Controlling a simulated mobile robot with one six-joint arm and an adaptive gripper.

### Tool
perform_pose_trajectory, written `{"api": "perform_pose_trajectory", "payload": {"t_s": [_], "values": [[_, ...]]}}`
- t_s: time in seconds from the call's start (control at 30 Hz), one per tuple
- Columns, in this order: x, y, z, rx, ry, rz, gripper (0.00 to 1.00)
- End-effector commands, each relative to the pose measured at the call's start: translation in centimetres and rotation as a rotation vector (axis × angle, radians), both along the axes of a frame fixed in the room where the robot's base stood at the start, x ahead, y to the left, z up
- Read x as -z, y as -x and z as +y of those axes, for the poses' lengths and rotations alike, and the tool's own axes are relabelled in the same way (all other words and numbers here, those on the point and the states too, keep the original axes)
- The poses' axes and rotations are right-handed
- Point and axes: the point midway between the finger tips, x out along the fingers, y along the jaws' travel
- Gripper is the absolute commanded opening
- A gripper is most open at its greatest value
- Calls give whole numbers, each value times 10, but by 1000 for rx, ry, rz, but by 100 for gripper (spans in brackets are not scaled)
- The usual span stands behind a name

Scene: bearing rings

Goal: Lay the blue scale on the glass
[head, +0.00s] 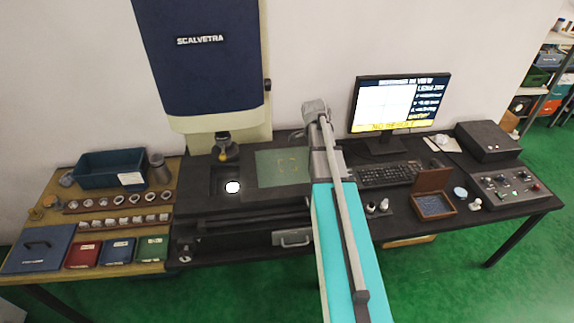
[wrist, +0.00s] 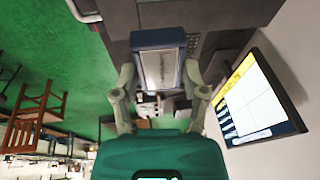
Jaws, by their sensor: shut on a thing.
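In the wrist view my gripper (wrist: 158,82) is shut on the blue scale (wrist: 158,38), a block with a blue edge and a pale metallic face, one finger on each side. In the head view the glass (head: 266,179) is a greenish pane with a faint yellow marking, set in the dark stage of the measuring machine. No scale shows on its visible part. My arm crosses the head view just right of the glass. I cannot make out my gripper or the held scale there, nor their height over the stage.
A monitor (head: 398,103), keyboard (head: 388,174) and open wooden box (head: 433,192) are on the right. Ring racks and a blue bin (head: 108,172) fill the left table.

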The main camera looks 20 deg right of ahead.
Motion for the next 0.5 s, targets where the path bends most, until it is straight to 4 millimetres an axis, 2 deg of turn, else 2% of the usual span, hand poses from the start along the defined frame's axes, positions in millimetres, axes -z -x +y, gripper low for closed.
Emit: {"api": "perform_pose_trajectory", "payload": {"t_s": [0.27,0.5], "values": [[5,-11,11,-13,0,0,0],[22,-40,30,-17,-1,1,0]]}}
